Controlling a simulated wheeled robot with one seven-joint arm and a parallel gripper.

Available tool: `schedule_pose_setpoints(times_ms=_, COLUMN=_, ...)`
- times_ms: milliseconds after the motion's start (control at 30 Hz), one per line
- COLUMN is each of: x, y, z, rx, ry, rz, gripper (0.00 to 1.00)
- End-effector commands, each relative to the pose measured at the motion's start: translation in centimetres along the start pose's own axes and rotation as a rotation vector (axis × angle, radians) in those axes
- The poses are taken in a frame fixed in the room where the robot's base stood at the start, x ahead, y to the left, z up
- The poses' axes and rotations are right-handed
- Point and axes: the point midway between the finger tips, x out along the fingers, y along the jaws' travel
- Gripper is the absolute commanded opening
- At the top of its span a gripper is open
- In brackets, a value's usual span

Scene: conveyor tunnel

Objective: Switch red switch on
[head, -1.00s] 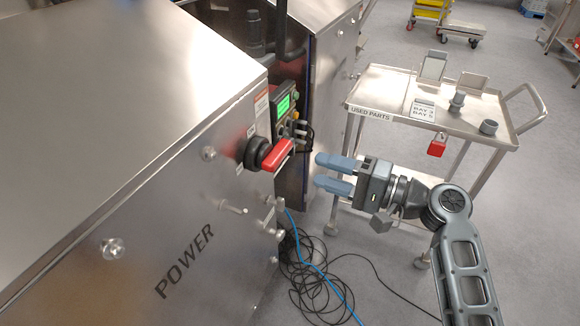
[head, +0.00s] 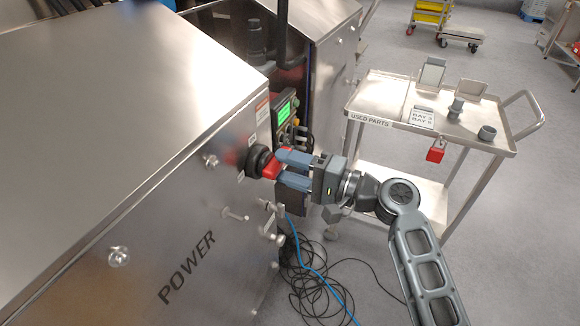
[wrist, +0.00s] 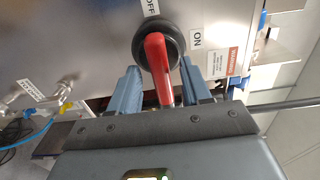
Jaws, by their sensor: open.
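The red switch (head: 270,168) is a red handle on a round black base, on the steel machine's end face. In the wrist view the red handle (wrist: 158,66) points toward my gripper, slightly tilted. An OFF label (wrist: 150,6) sits above the base and an ON label (wrist: 197,41) to its right. My gripper (head: 280,168) is open at the switch. In the wrist view its blue fingers (wrist: 162,84) stand on either side of the handle, with gaps visible. In the head view the fingers hide part of the handle.
The steel machine (head: 120,120) marked POWER fills the left. A panel with a green screen (head: 285,110) is just behind the switch. Bolts and a peg (head: 236,214) stick out below it. Cables (head: 310,275) lie on the floor. A used-parts cart (head: 385,92) stands at right.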

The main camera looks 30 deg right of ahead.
Motion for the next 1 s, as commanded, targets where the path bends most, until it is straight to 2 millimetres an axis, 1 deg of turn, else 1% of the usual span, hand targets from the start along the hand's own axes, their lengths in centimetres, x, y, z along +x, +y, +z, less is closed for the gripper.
schedule_pose_setpoints(times_ms=33, x=-0.01, y=0.01, z=0.01, rx=0.0, ry=0.0, rz=0.0, gripper=0.47)
schedule_pose_setpoints(times_ms=67, x=-0.01, y=0.01, z=0.01, rx=0.0, ry=0.0, rz=0.0, gripper=0.44)
schedule_pose_setpoints(times_ms=500, x=-0.03, y=0.02, z=0.02, rx=0.0, ry=0.0, rz=0.0, gripper=0.02)
schedule_pose_setpoints(times_ms=533, x=-0.03, y=0.03, z=0.02, rx=0.0, ry=0.0, rz=0.0, gripper=0.0)
schedule_pose_setpoints(times_ms=1000, x=0.12, y=0.06, z=-0.09, rx=0.005, ry=0.0, rz=0.001, gripper=0.0)
